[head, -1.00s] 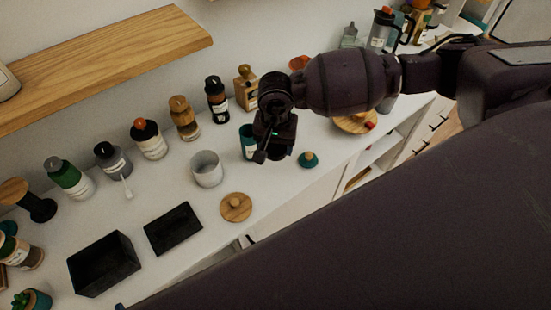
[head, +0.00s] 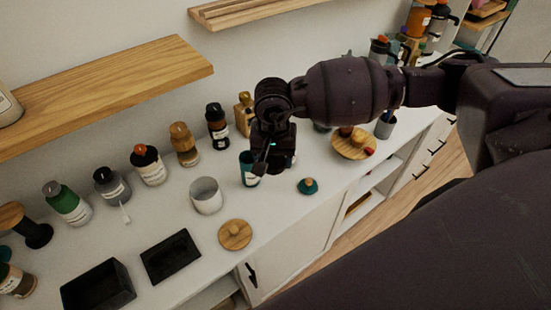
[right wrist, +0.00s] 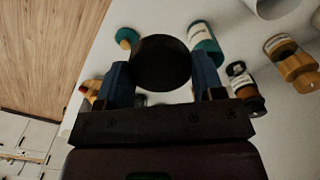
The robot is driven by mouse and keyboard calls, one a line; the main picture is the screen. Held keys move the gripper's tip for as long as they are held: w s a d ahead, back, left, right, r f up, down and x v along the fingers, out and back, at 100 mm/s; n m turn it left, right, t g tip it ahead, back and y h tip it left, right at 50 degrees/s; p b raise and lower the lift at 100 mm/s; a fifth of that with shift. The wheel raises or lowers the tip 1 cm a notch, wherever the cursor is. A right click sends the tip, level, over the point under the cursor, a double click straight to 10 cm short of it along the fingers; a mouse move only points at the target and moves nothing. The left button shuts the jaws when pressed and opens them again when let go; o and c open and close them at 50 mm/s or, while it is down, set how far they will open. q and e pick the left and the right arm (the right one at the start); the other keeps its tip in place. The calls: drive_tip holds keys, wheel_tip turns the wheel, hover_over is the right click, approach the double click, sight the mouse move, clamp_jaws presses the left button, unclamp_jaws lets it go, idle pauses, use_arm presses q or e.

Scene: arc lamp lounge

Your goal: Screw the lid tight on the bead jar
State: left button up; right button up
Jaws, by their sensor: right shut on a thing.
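My right gripper (head: 274,163) is above the white counter (head: 330,225) in the head view. It is shut on a dark round thing, seen end-on between its blue fingers in the right wrist view (right wrist: 162,62). I cannot tell whether this is the lid alone or a jar with its lid; no beads show. A teal labelled container (head: 249,171) stands beside the gripper, apart from the held thing in the right wrist view (right wrist: 204,42). A small teal lid with a knob (head: 308,187) lies to the right. My left gripper is not in view.
An open grey cup (head: 207,197) and a round wooden lid (head: 235,235) are left of the gripper. A black box (head: 98,287) and black flat tray (head: 170,257) lie at the front. Several bottles line the wall under a wooden shelf (head: 110,82). A wooden board (head: 343,149) is at right.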

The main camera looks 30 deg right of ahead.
drive_tip(key=r+n, duration=0.1)
drive_tip(key=n, duration=0.1)
drive_tip(key=w+a+n+b, duration=0.1)
drive_tip(key=shift+w+a+r+n, duration=0.1)
drive_tip(key=shift+r+n, duration=0.25)
drive_tip(key=shift+n, duration=0.05)
drive_tip(key=n, duration=0.1)
drive_tip(key=r+n+b, duration=0.1)
drive_tip(key=shift+w+a+r+n, duration=0.2)
drive_tip(key=shift+w+n, duration=0.1)
drive_tip(key=shift+n, duration=0.1)
drive_tip(key=shift+d, duration=0.1)
